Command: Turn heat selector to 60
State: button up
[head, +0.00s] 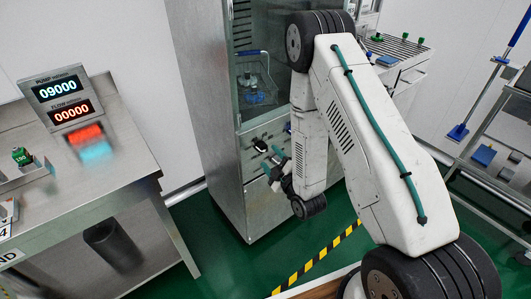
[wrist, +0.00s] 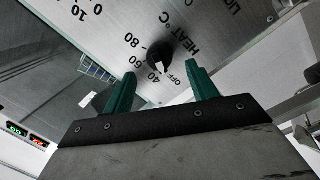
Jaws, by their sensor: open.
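The heat selector is a black knob (wrist: 160,58) on the steel panel, beside the lettering "HEAT °C". Marks OFF, 40, 60 and 80 run around its lower and left side; I cannot tell for sure which mark it points to. My gripper (wrist: 162,74) is open, its two green fingers apart on either side of the knob's lower part in the wrist view. The knob is not between closed jaws, and I cannot tell whether a finger touches the panel. In the head view my gripper (head: 274,168) is close to the washer front, partly hidden by my arm.
The steel washer cabinet (head: 205,110) has a glass window with blue-handled items behind it. A steel table (head: 95,165) with a pump display (head: 62,98) stands left. Another bench (head: 402,50) stands behind my arm. Green floor with yellow-black tape (head: 315,262) lies in front.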

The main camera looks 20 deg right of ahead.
aim_at(265, 151)
jog(key=shift+w+a, duration=0.2)
jog(key=shift+w, duration=0.85)
jog(key=shift+w+a, duration=0.15)
jog(key=shift+w, duration=0.9)
jog(key=c, duration=1)
